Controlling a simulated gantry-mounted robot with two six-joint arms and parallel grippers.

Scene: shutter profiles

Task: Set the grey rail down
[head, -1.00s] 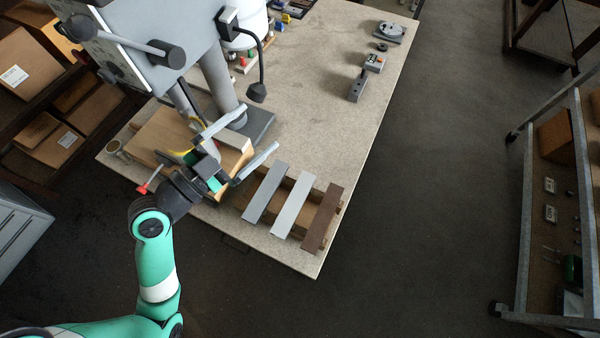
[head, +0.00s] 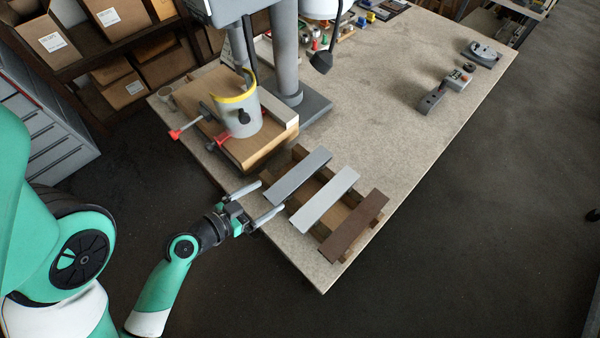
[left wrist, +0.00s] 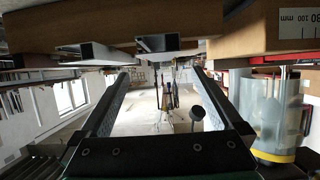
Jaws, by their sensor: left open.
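The grey rail (head: 296,176) lies flat across a wooden rack, the leftmost of three rails in the head view. A light grey rail (head: 324,196) and a brown rail (head: 354,225) lie beside it, apart from one another. My left gripper (head: 270,197) is open and empty, near the front ends of the grey and light grey rails. In the left wrist view its two fingers are spread with nothing between them, and hollow profile ends (left wrist: 95,52) show above them. My right gripper is not in view.
A wooden block (head: 268,145) with red-handled clamps and a yellow-rimmed clear guard (head: 238,112) stands left of the rack, by the drill press column (head: 287,55). Grey fixtures (head: 432,100) stand far right. The table middle is clear.

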